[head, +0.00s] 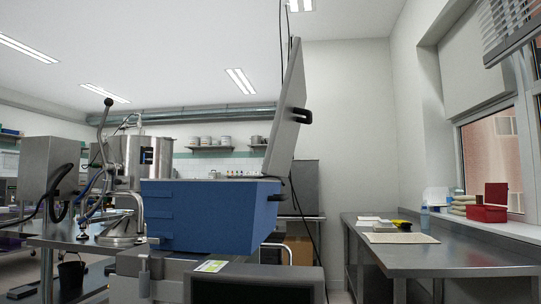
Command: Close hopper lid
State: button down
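The hopper appears to be the blue box (205,215) in the middle of the head view. Its grey flat lid (285,105) stands open, nearly upright and tilted slightly, rising from the box's right part. A black handle (302,116) sticks out from the lid's right face. A second dark handle (277,197) is on the box's right side. The hinge between lid and box is not clear to see. My gripper is not in view.
Steel pots (128,158) and a grey cabinet with cables (48,168) stand at left. Floor between hopper and bench looks narrow.

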aim_at(290, 113)
jog(key=z, duration=0.35)
jog(key=k, duration=1.4)
jog(key=u, duration=0.35)
jog(key=i, duration=1)
jog(key=u, duration=0.05)
